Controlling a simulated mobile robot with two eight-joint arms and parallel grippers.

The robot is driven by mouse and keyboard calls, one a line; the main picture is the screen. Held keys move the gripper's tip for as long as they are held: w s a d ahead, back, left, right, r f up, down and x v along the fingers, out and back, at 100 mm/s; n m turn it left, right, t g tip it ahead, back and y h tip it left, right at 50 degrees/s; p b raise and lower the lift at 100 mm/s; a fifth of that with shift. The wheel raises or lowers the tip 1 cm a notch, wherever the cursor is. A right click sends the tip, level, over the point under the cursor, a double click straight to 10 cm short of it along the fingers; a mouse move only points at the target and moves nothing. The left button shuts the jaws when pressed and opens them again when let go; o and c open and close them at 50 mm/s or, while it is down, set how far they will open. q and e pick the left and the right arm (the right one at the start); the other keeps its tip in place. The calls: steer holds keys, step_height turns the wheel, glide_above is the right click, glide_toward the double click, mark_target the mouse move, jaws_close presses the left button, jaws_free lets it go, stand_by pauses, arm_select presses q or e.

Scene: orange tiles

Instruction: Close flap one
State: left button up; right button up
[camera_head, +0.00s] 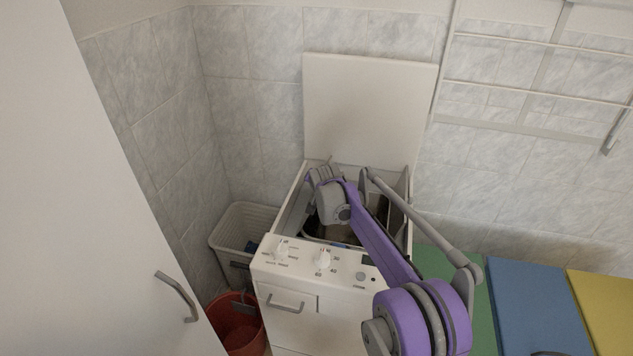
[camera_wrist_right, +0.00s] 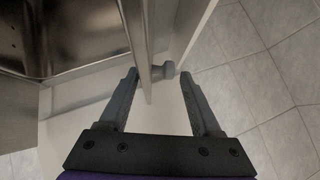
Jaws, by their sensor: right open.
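The white top-loading washing machine (camera_head: 290,262) has its lid (camera_head: 368,110) standing open against the tiled wall. Its dark drum opening (camera_head: 330,230) is partly hidden by my right arm. My right gripper (camera_head: 322,172) is at the opening's back left. In the right wrist view, my right gripper (camera_wrist_right: 160,78) is open, its fingers on either side of a thin upright panel edge (camera_wrist_right: 144,50). A small grey knob-like part (camera_wrist_right: 161,70) lies between the fingertips. The metal drum interior (camera_wrist_right: 60,35) shows at upper left. I cannot tell which flap the panel is. My left gripper is out of view.
A white laundry basket (camera_head: 228,235) and a red bucket (camera_head: 238,325) stand left of the machine. A white cabinet door (camera_head: 90,200) fills the left. Green, blue (camera_head: 525,305) and yellow panels lie at right, below a wall rack (camera_head: 540,75).

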steer(key=v, duration=1)
steer(key=shift+s+r, duration=0.25)
steer(key=shift+r, duration=0.05)
